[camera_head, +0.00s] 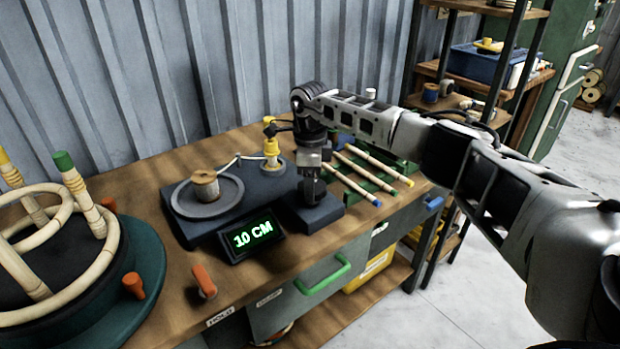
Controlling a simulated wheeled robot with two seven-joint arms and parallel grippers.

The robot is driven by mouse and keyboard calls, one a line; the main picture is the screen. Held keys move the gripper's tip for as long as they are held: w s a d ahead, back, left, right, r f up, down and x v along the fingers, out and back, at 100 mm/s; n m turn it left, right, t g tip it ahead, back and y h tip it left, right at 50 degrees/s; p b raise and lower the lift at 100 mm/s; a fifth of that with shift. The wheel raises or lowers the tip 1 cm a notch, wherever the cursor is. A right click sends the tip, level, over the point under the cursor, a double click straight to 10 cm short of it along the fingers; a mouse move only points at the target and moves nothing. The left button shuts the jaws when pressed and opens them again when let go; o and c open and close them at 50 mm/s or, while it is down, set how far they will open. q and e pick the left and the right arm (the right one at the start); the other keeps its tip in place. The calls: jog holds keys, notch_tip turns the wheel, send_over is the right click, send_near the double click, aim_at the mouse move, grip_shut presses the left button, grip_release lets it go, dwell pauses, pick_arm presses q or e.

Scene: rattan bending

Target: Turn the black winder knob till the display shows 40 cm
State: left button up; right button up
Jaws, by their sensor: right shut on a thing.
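The winder (268,200) is a dark base on the wooden bench, with a round grey plate (232,190) and a spool (205,184) on it. Its display (252,238) at the front reads 10 CM in green. My right gripper (312,180) points down at the right part of the winder, above a dark block (308,215). It is shut on the black winder knob (312,193), which is mostly hidden by the fingers. My left gripper is not in view.
A round teal stand (130,300) with bent rattan rings fills the left. Rattan sticks with coloured ends (375,165) lie on a green rack to the right. A yellow-topped post (271,150) stands behind.

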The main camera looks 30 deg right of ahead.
jog(key=m, duration=0.2)
jog(key=m+p, duration=0.1)
jog(key=m, duration=0.2)
jog(key=shift+w+d+r+m, duration=0.1)
jog(key=shift+w+r+m, duration=0.05)
jog(key=shift+m, duration=0.15)
jog(key=shift+d+m+p, duration=0.1)
jog(key=shift+m+p, duration=0.6)
jog(key=shift+m, duration=1.1)
jog(key=o, duration=1)
notch_tip(320, 180, up, 16)
jog(key=b, duration=0.1)
